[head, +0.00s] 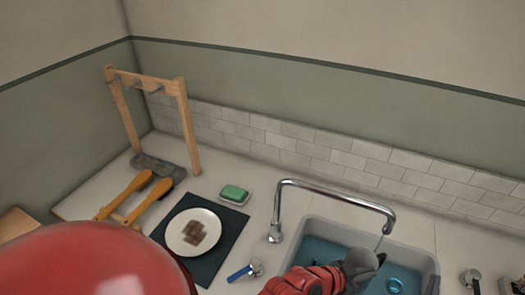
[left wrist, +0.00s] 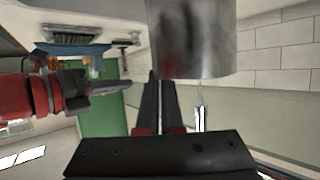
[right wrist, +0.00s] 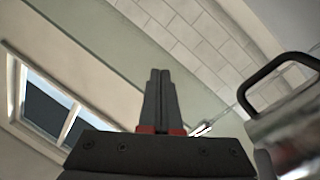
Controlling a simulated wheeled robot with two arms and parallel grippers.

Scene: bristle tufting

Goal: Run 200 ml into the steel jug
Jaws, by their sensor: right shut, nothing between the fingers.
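The steel jug (left wrist: 195,40) fills the upper middle of the left wrist view. Its black handle and steel side also show at the right edge of the right wrist view (right wrist: 285,135). In the head view a grey rounded shape beside a red arm covers part of the sink under the spout; I cannot tell jug from gripper there. My left gripper (left wrist: 161,75) has its fingertips at the jug's edge with a narrow gap between them; whether they pinch anything is hidden. My right gripper (right wrist: 160,72) is shut and empty, apart from the jug. The chrome tap (head: 340,195) arches over the sink.
The sink (head: 435,265) has a blue inside. A blue-handled tap lever (head: 240,273) stands left of it, another knob (head: 470,279) right. A dark mat (head: 232,232) with a white plate (head: 180,239), green soap (head: 234,192) and a wooden rack (head: 187,125) occupy the left counter.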

